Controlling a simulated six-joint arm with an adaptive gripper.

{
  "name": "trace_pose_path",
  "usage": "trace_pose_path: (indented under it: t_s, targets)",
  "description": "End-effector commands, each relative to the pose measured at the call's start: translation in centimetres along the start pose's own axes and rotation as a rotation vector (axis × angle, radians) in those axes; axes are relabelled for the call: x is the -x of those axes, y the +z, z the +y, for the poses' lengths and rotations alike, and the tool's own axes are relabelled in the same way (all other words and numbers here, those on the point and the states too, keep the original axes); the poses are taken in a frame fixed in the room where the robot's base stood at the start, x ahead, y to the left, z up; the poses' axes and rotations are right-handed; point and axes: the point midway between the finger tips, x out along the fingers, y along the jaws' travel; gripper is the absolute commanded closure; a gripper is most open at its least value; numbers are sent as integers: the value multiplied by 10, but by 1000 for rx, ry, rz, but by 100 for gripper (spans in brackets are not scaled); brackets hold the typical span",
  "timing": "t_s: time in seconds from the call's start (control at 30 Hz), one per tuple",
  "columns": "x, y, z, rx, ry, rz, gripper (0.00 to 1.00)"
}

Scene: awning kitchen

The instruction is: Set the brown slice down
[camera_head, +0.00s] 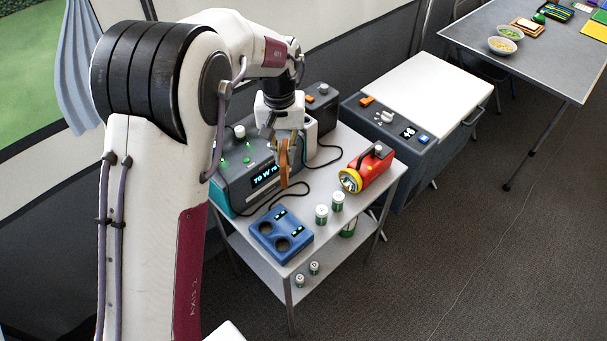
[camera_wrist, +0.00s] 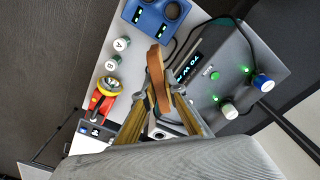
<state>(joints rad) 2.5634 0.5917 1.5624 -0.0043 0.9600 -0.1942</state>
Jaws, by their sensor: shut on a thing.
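The brown slice (camera_wrist: 158,78) is a thin, curved brown piece, seen nearly edge-on between my fingertips in the wrist view. In the head view the slice (camera_head: 284,165) hangs upright below my gripper (camera_head: 290,148). My gripper (camera_wrist: 159,85) is shut on it, with one finger on each side. Both are above the small grey table (camera_head: 333,205), in front of the grey power box (camera_head: 232,185) with its lit display. I cannot tell the exact height of the slice above the tabletop.
A blue battery charger (camera_head: 281,234), two upright batteries (camera_head: 321,214) and a red and yellow flashlight (camera_head: 367,168) stand on the table. A grey cool box (camera_head: 425,90) with a white lid is at right. A far table (camera_head: 540,45) holds bowls.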

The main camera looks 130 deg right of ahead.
Motion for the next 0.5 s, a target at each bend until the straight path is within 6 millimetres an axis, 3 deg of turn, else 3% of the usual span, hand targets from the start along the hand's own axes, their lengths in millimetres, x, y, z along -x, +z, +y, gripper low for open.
trace_pose_path:
  t_s: [0.2, 0.5]
  targets:
    - [-26, -10, 17, 3, -4, -19, 100]
    - [-36, -13, 21, 11, -5, -26, 100]
